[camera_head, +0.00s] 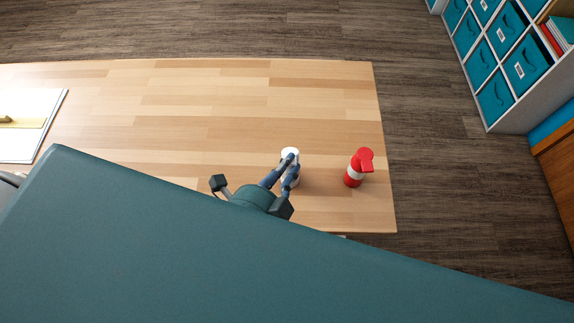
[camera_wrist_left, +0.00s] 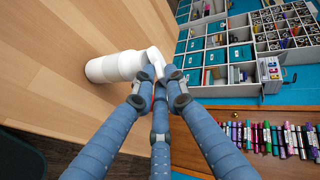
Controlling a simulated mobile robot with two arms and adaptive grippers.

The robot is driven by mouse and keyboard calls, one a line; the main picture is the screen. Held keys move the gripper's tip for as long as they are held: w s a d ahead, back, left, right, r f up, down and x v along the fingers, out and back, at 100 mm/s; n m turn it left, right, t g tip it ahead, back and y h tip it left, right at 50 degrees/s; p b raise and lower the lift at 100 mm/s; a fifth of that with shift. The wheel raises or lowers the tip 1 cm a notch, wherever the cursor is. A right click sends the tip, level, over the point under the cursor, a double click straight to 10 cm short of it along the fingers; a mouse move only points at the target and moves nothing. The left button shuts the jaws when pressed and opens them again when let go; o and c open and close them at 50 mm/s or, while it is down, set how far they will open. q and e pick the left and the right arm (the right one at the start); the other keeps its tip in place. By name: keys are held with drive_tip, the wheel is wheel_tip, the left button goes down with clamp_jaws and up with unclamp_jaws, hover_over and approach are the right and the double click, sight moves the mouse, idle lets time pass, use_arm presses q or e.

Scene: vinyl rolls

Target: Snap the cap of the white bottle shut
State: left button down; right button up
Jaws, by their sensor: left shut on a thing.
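The white bottle (camera_head: 291,153) stands on the wooden table, left of a red and white bottle. In the left wrist view the white bottle (camera_wrist_left: 112,67) shows side-on, its cap (camera_wrist_left: 155,57) at the fingertips; a flap-like part there looks tilted, but how far it is open I cannot tell. My left gripper (camera_head: 282,172) is at the white bottle in the head view. In the left wrist view its fingers (camera_wrist_left: 163,76) are closed together at the cap end and hide part of it. My right gripper is in neither view.
The red and white bottle (camera_head: 356,170) stands close to the right on the table (camera_head: 230,95), near its right edge. Papers (camera_head: 28,120) lie at the far left. The table's back half is mostly clear. Shelves with teal bins (camera_head: 497,95) stand beyond at right.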

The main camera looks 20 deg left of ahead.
use_arm(q)
drive_tip(key=shift+s+d+f+m+t+b, duration=0.1)
drive_tip(key=shift+s+f+m+t+b, duration=0.05)
drive_tip(key=shift+f+t+b, duration=0.35)
drive_tip(key=shift+s+f+m+t+b, duration=0.15)
drive_tip(key=shift+f+t+b, duration=0.15)
drive_tip(key=shift+b, duration=0.3)
drive_tip(key=c, duration=1.7)
unclamp_jaws()
drive_tip(key=shift+w+r, duration=0.1)
drive_tip(key=shift+r, duration=0.05)
drive_tip(key=shift+c, duration=0.2)
drive_tip(key=v, duration=0.7)
drive_tip(key=shift+s, duration=0.2)
drive_tip(key=shift+r, duration=0.1)
drive_tip(key=shift+c, duration=0.3)
